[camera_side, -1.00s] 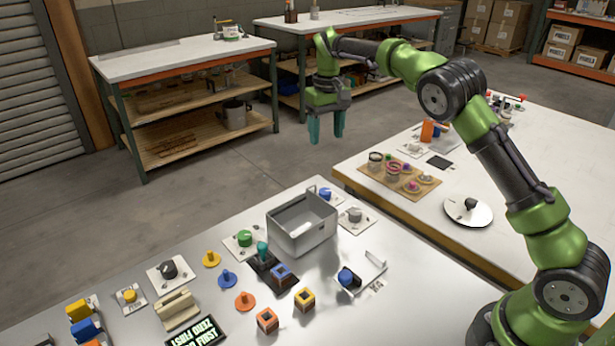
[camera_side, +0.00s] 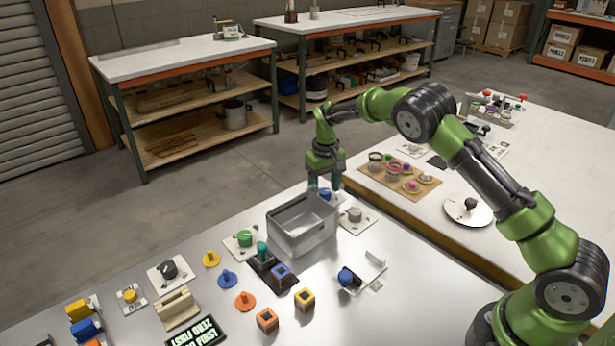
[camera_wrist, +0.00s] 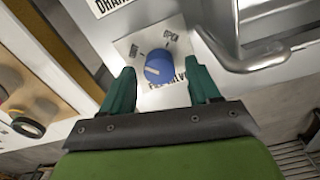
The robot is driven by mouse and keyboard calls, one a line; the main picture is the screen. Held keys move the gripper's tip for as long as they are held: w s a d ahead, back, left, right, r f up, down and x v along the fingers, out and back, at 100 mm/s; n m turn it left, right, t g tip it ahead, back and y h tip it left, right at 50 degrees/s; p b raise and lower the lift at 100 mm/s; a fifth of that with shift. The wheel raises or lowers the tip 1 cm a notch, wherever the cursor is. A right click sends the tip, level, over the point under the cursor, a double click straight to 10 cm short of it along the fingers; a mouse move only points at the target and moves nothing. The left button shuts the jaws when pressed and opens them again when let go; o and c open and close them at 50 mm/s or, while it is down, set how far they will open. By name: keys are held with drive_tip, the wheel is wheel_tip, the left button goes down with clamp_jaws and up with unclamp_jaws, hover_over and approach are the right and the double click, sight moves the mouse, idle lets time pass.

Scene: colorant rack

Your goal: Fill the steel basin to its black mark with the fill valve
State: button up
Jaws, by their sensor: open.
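The steel basin (camera_side: 303,229) stands on the near table, open at the top; its inside wall shows in the side view, but I cannot make out the black mark. The fill valve is a blue knob (camera_wrist: 159,67) on a white plate (camera_wrist: 140,45) with a printed "OPEN" label, beside the basin. In the side view the blue knob (camera_side: 325,194) shows behind the basin's far edge. My gripper (camera_wrist: 162,84) is open, with its teal fingers on either side of the blue knob. I cannot tell whether they touch it.
A grey knob on a plate (camera_side: 355,215) sits right of the basin, and a green knob (camera_side: 244,238) to its left. A teal-handled joystick (camera_side: 262,252), coloured blocks and pegs crowd the table's front. A second table (camera_side: 440,230) stands to the right.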

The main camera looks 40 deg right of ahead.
sight(325, 190)
drive_tip(key=shift+f, duration=0.15)
drive_tip(key=shift+c, duration=0.2)
drive_tip(key=c, duration=1)
drive_tip(key=shift+m, duration=2)
drive_tip(key=o, duration=1)
drive_tip(key=shift+o, duration=0.2)
wheel_tip(325, 190, up, 17)
